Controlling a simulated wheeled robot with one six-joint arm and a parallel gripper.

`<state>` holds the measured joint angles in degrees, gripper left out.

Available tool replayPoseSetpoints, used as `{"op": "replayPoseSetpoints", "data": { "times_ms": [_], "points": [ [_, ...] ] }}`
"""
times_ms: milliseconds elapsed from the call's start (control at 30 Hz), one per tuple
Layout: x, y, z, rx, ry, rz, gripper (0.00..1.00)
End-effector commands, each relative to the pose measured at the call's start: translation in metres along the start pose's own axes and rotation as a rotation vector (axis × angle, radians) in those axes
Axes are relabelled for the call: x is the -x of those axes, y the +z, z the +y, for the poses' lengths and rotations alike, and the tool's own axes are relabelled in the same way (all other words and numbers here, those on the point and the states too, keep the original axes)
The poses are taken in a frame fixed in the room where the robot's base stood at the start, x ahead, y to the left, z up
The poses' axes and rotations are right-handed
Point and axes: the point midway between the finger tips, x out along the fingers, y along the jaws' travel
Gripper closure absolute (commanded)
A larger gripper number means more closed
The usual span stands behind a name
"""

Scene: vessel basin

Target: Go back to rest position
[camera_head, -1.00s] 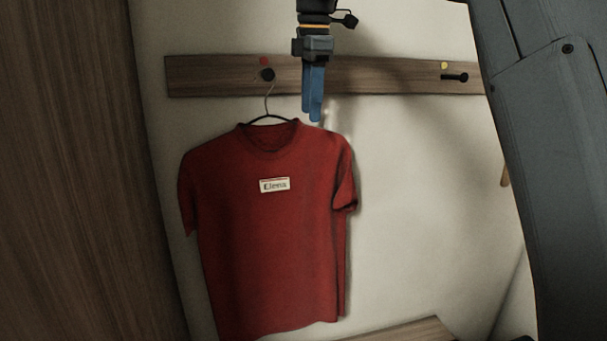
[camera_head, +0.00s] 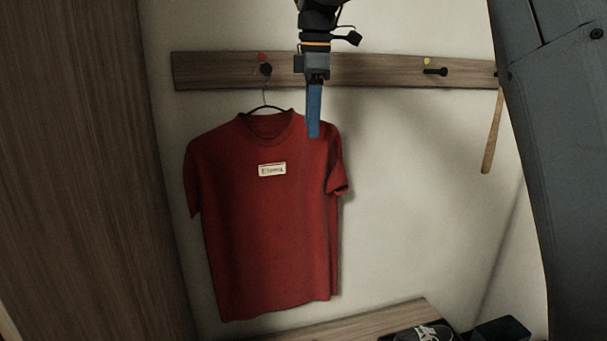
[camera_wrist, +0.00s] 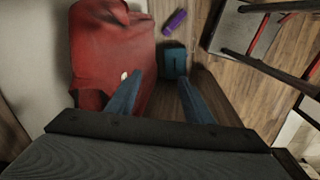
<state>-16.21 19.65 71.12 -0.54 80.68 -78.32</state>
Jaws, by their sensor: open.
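My gripper (camera_head: 314,128) points down in front of the wall, by the right shoulder of a red T-shirt (camera_head: 268,235) in the head view. Its blue fingers overlap each other there. In the wrist view my gripper (camera_wrist: 160,95) shows two blue fingers spread apart with nothing between them. The shirt hangs on a hanger (camera_head: 264,108) from a black peg (camera_head: 266,69) under a red dot, and bears a name label (camera_head: 272,169). The red shirt (camera_wrist: 110,50) lies to the left in the wrist view, beside the left finger.
A wooden rail (camera_head: 380,73) carries another black peg (camera_head: 436,71) under a yellow dot. A tall wooden panel (camera_head: 80,150) stands at left. A bench (camera_head: 375,322) with a dark shoe (camera_head: 424,333) is below. The wrist view shows a teal object (camera_wrist: 174,60) and a purple one (camera_wrist: 175,22) on the floor.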

Motion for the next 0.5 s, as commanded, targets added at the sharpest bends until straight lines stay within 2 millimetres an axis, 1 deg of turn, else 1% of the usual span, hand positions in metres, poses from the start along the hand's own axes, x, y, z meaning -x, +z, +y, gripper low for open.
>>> {"op": "replayPoseSetpoints", "data": {
  "times_ms": [33,167,267,367,400,467,500],
  "points": [
    [-0.012,0.006,-0.003,-0.036,-0.005,-0.002,0.53],
    [-0.042,0.021,-0.013,-0.150,-0.007,-0.005,0.53],
    [-0.070,0.035,-0.024,-0.258,-0.008,-0.008,0.53],
    [-0.107,0.053,-0.041,-0.400,-0.009,-0.011,0.53],
    [-0.125,0.062,-0.051,-0.469,-0.011,-0.014,0.53],
    [-0.154,0.076,-0.070,-0.586,-0.011,-0.017,0.53],
    [-0.174,0.085,-0.084,-0.668,-0.011,-0.019,0.53]
  ]
}}
